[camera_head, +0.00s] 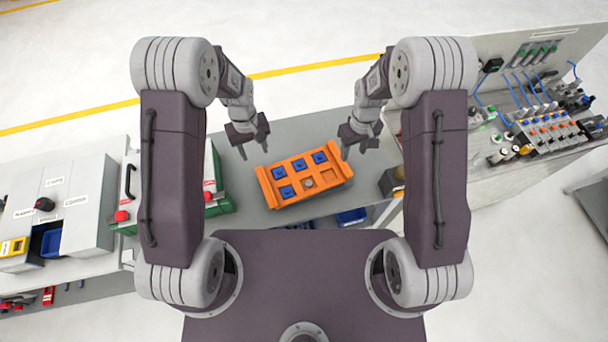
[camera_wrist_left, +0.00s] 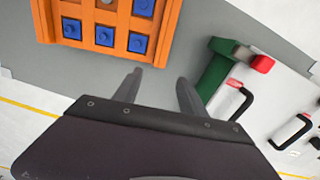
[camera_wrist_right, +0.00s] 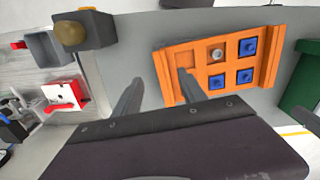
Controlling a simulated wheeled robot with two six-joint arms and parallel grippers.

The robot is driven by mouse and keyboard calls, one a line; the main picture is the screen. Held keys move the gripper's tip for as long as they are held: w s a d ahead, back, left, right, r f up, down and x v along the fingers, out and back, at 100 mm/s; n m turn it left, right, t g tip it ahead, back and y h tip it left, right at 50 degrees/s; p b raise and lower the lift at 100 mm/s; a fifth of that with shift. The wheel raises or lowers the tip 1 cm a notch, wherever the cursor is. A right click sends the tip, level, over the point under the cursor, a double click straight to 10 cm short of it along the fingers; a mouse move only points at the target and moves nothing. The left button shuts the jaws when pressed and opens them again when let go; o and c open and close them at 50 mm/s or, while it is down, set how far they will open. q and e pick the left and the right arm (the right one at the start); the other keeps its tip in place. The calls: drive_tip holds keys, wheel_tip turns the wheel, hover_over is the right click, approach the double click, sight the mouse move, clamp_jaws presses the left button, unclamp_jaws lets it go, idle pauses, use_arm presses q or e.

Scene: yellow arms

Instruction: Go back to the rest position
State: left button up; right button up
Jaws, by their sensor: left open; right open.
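My left gripper (camera_head: 255,147) is open and empty, above the grey table to the upper left of an orange tray (camera_head: 262,181). My right gripper (camera_head: 356,158) is open and empty, by the tray's right end; in the right wrist view its right finger overlaps the tray's end. I cannot tell whether it touches. In the left wrist view the open fingers (camera_wrist_left: 157,92) point at bare table beside the tray (camera_wrist_left: 90,33). The tray holds several blue square pieces (camera_head: 287,192) and one round grey piece (camera_head: 308,183); one compartment looks empty.
A green and grey machine with red buttons (camera_head: 122,216) stands left of the tray. A dark box with a yellowish knob (camera_wrist_right: 70,33) stands right of it. A blue bin (camera_head: 352,217) is at the near edge. A panel with valves and blue hoses (camera_head: 545,130) fills the right bench.

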idle(0.5)
